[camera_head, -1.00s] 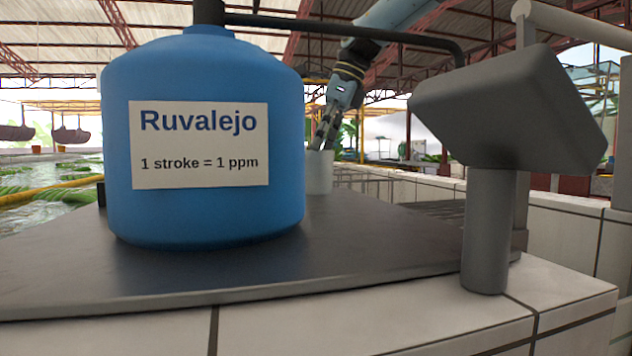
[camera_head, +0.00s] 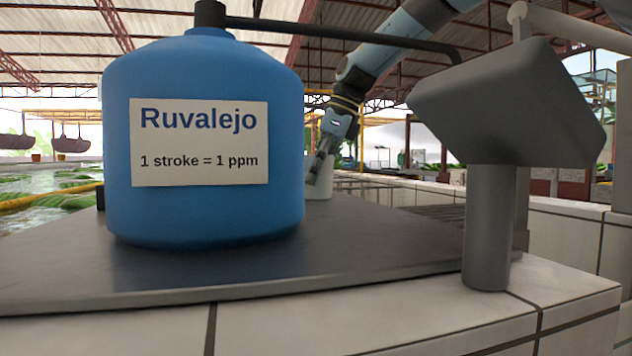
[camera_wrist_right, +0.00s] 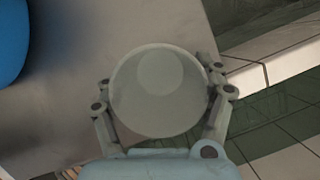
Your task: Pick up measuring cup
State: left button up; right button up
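The measuring cup, a pale grey-white cup (camera_head: 326,188), stands upright on the dark grey plate behind the blue tank's right side, partly hidden by my fingers. In the right wrist view I look down into the round cup (camera_wrist_right: 158,100). My right gripper (camera_head: 316,176) comes down over it from the upper right. In the wrist view its two fingers stand on either side of the cup, spread and close to its wall; firm contact cannot be made out. My left gripper is not in view.
A blue tank (camera_head: 214,215) labelled "Ruvalejo, 1 stroke = 1 ppm" fills the left. A grey box on a post (camera_head: 488,230) stands at the right front. The dark plate (camera_head: 360,258) is clear between them. White tiled walls (camera_head: 570,240) run alongside.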

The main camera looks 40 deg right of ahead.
jog(key=shift+c, duration=0.7)
jog(key=shift+r, duration=0.15)
pick_arm(q)
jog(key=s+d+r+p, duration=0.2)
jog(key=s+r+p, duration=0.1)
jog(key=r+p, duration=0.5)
jog(key=p, duration=0.2)
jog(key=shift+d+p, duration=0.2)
jog(key=shift+p, duration=0.1)
pick_arm(e)
jog(key=shift+t, duration=0.3)
jog(key=r, duration=0.7)
jog(key=s+r, duration=0.1)
jog(key=r, duration=1.3)
jog(key=shift+s+r, duration=0.3)
jog(key=shift+r, duration=0.05)
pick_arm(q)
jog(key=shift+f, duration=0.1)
